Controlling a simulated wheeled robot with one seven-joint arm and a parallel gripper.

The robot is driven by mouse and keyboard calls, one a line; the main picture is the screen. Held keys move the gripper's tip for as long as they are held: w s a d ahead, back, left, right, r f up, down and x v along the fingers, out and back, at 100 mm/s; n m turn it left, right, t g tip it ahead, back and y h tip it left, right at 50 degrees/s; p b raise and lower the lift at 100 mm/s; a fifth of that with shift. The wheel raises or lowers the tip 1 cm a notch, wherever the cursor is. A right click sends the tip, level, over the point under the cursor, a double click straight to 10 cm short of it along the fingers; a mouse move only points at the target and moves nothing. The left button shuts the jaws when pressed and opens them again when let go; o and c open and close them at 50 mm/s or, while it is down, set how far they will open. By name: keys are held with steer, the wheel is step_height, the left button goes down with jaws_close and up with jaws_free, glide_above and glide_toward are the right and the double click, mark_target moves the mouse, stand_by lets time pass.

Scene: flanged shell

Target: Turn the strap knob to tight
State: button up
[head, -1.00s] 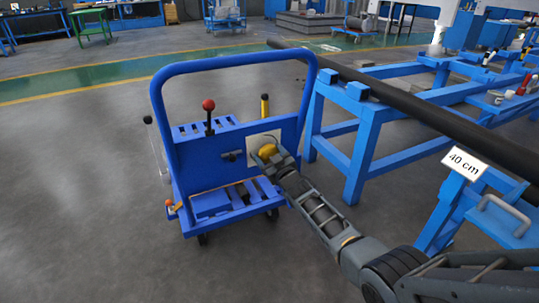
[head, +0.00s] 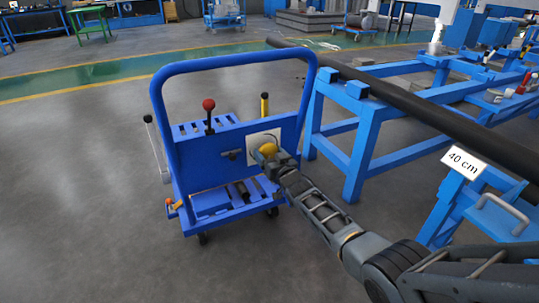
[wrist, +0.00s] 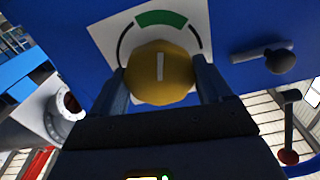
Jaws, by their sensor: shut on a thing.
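The strap knob (head: 268,150) is yellow and round, on a white plate (head: 256,140) on the blue cart's panel. In the wrist view the knob (wrist: 148,72) has a white pointer line, which stands upright in the picture and points towards a green band (wrist: 162,18) on the plate. Dark arcs flank the band. My gripper (wrist: 160,85) is shut on the knob, with one finger on each side. In the head view my gripper (head: 277,160) covers the knob's lower right part.
The blue cart (head: 158,100) carries a red-ball lever (head: 209,104), a yellow-and-black lever (head: 265,105) and a small dark handle (head: 232,155). A blue frame (head: 365,150) with a long dark pipe (head: 420,108) stands close on the right. The floor left of the cart is clear.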

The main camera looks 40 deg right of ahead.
steer(key=o, duration=1)
steer(key=shift+s, duration=0.1)
steer(key=p+v, duration=0.3)
steer(key=v, duration=0.4)
steer(key=shift+s+a+r, duration=0.1)
steer(key=shift+s+a, duration=0.05)
steer(key=shift+s, duration=0.15)
